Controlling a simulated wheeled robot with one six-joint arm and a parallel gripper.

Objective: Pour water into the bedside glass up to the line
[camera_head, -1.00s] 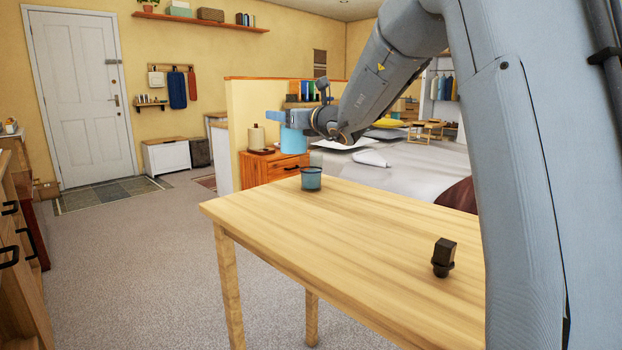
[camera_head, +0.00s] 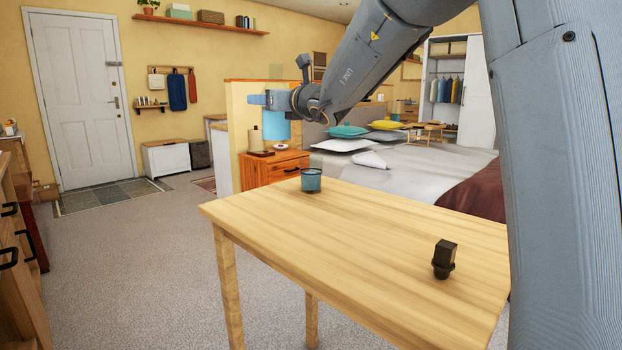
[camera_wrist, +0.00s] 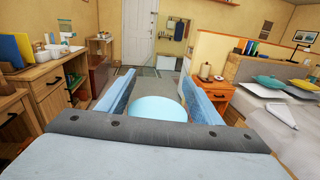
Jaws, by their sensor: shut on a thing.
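My gripper (camera_head: 268,100) is shut on a light blue rounded vessel (camera_head: 275,125), held in the air above and left of the glass in the head view. In the wrist view the vessel (camera_wrist: 158,110) sits between the two blue fingers (camera_wrist: 160,98). Its contents are hidden. A blue-grey glass with a dark rim (camera_head: 311,181) stands upright near the far left corner of the wooden table (camera_head: 350,235). The vessel and glass are apart. The glass is too small to show a line or water level.
A small black object (camera_head: 445,258) stands on the right part of the table. Beyond are an orange bedside cabinet (camera_head: 272,168) with small things on it, and a bed (camera_head: 420,170). The middle of the table and the carpet at left (camera_head: 140,270) are clear.

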